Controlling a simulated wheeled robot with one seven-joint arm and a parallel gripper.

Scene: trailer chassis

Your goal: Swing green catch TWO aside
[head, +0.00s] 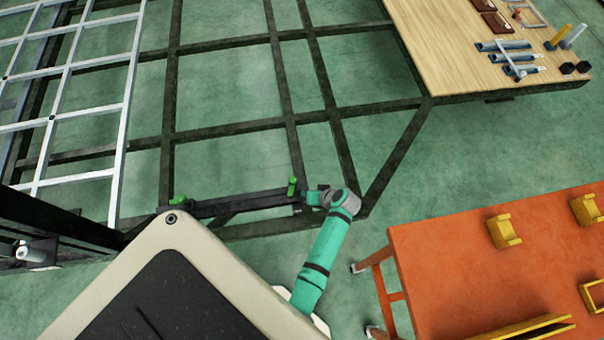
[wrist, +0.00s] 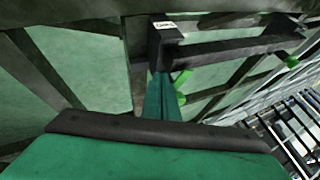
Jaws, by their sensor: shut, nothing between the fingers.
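Two small green catches sit along a black bar (head: 240,203) at the near edge of the dark chassis frame. One green catch (head: 292,187) stands near the bar's right end, and the other green catch (head: 180,200) is near its left end. No number can be read, so I cannot tell which is TWO. My gripper (head: 312,198) is shut and empty beside the right catch. In the wrist view, my narrow teal fingers (wrist: 163,92) point at the bar, with the near catch (wrist: 181,84) just right of them; contact is unclear. The far catch (wrist: 292,62) is clear of me.
A black block with a white label (wrist: 164,25) stands at the bar's near end. An orange table (head: 450,260) with yellow brackets is at right. A wooden bench (head: 450,50) with tools is at the upper right. A white ladder-like frame (head: 122,130) lies at left.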

